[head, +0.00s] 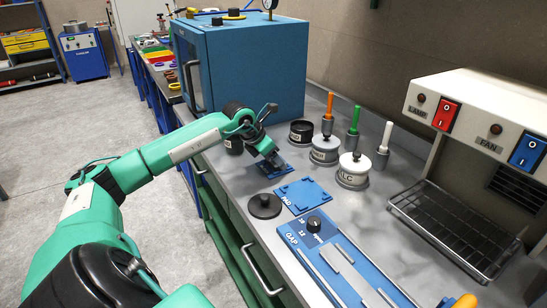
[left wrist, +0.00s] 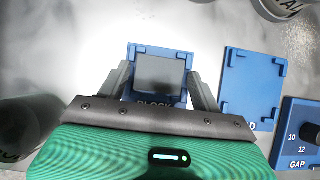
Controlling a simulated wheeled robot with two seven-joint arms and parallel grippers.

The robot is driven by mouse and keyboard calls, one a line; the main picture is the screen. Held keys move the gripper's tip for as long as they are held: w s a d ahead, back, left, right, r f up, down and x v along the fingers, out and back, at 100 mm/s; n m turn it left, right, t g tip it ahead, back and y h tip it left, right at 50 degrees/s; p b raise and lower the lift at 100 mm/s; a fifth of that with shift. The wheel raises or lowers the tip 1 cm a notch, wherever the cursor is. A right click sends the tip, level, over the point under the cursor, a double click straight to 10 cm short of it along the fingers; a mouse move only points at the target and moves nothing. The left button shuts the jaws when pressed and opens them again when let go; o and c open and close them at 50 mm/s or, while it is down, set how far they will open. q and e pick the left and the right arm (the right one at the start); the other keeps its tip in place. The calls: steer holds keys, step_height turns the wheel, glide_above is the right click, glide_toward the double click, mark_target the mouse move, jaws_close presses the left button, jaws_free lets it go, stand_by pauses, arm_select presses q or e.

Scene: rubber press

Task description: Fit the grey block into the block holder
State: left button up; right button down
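The grey block (left wrist: 160,74) lies over the blue block holder (left wrist: 158,49) in the left wrist view, inside the holder's outline. I cannot tell whether it is fully seated. The holder's lettering at its near edge is partly covered by my gripper. My left gripper (left wrist: 161,72) points down with its fingers on either side of the block, and thin blue strips show between block and fingers, so it looks open. In the head view the left gripper (head: 270,157) is just above the holder (head: 274,170), and the block is mostly hidden. My right gripper is out of view.
A blue pad holder (head: 303,194) and a black disc (head: 264,206) are close by, with the gap gauge (head: 335,262) nearer. Labelled pots (head: 325,150) with coloured-handled tools stand behind. A blue cabinet (head: 245,65) is at the back, a wire rack (head: 455,225) at right.

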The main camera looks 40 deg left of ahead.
arm_select(q)
steer(key=shift+o, duration=1.1)
steer(key=shift+f, duration=0.1)
steer(key=shift+r+p, duration=2)
steer(key=shift+r, duration=1.55)
